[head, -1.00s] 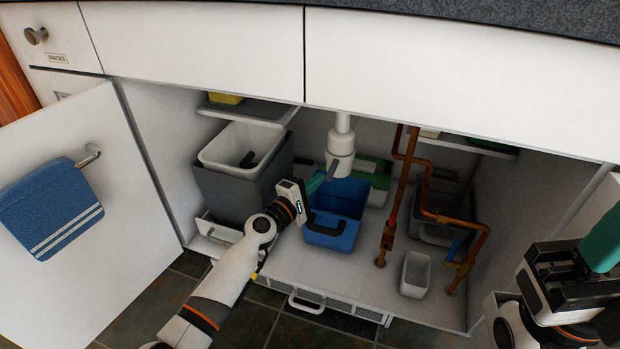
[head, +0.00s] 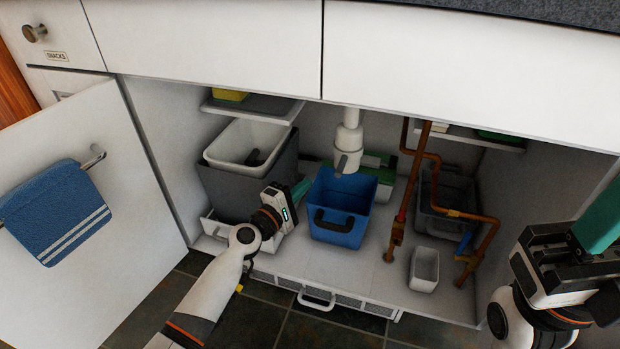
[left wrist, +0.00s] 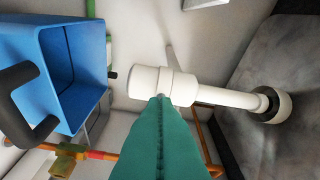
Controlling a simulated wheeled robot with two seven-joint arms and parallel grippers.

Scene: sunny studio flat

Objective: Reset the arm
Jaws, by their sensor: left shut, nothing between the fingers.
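My left gripper (head: 303,187) reaches into the open under-sink cabinet, with its teal fingers closed and empty. In the left wrist view its closed fingers (left wrist: 160,100) point at the white drain pipe (left wrist: 185,87) and overlap it in the picture. The blue bucket (head: 338,232) with a black handle stands on the cabinet floor just right of the gripper. It also shows at the upper left of the left wrist view (left wrist: 90,60). My right gripper (head: 598,215) is at the right edge, outside the cabinet, its fingertips partly cut off.
A grey bin (head: 235,190) with a white liner stands left of the gripper. Copper pipes (head: 410,190) and a small white container (head: 424,268) are on the right. The open door (head: 90,270) carries a blue towel (head: 55,212). The white drain pipe (head: 348,140) hangs above the bucket.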

